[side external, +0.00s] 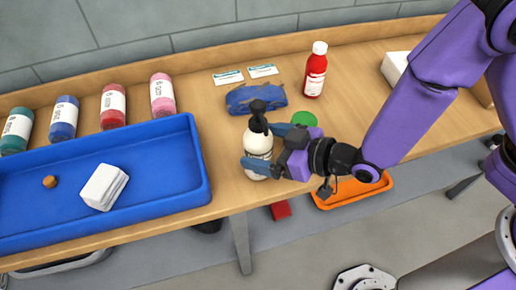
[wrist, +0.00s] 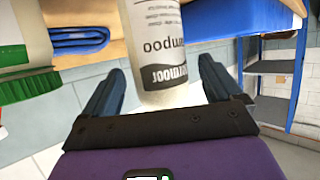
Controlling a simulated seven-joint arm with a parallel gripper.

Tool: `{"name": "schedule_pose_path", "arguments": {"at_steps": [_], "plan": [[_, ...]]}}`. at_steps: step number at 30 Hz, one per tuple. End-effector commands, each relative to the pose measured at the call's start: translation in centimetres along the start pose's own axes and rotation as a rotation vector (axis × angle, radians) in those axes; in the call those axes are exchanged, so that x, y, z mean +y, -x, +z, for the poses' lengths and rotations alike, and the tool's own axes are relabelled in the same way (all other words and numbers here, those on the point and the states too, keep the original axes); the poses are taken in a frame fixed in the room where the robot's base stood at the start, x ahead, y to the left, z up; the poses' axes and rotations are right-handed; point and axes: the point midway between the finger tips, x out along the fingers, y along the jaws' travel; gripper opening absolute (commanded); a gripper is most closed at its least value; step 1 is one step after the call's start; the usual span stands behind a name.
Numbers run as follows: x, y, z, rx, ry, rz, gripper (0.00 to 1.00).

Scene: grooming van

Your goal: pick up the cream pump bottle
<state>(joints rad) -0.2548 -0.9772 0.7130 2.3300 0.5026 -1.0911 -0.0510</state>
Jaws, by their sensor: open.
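The cream pump bottle (side external: 258,143), with a black pump head, stands upright on the wooden counter just right of the blue tray. My gripper (side external: 268,149) is open at the bottle, reaching in from the right with one blue finger on its near side and one on its far side. A gap shows beside the right finger; contact at the left finger is hard to tell.
A green-lidded jar (wrist: 28,86) is close beside my gripper; its green lid (side external: 304,118) shows behind. A folded blue towel (side external: 240,101) and red bottle (side external: 315,75) stand behind. The blue tray (side external: 196,160) lies left, the counter's front edge is near.

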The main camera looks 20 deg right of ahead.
Motion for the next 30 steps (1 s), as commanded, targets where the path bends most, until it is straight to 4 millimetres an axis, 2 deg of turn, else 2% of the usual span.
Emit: {"name": "schedule_pose_path", "arguments": {"at_steps": [6,14,15,20,21,30], "plan": [[0.1,-2.0,0.0,0.000,0.000,0.002,0.92],[0.0,-2.1,0.0,0.000,0.000,0.001,0.92],[0.0,-2.1,0.0,0.000,0.000,0.001,0.79],[0.0,-2.1,0.0,0.000,0.000,0.001,0.27],[0.0,-2.1,-0.1,0.003,0.000,0.000,0.24],[0.0,-2.0,-0.2,0.003,-0.001,0.000,0.24]]}}
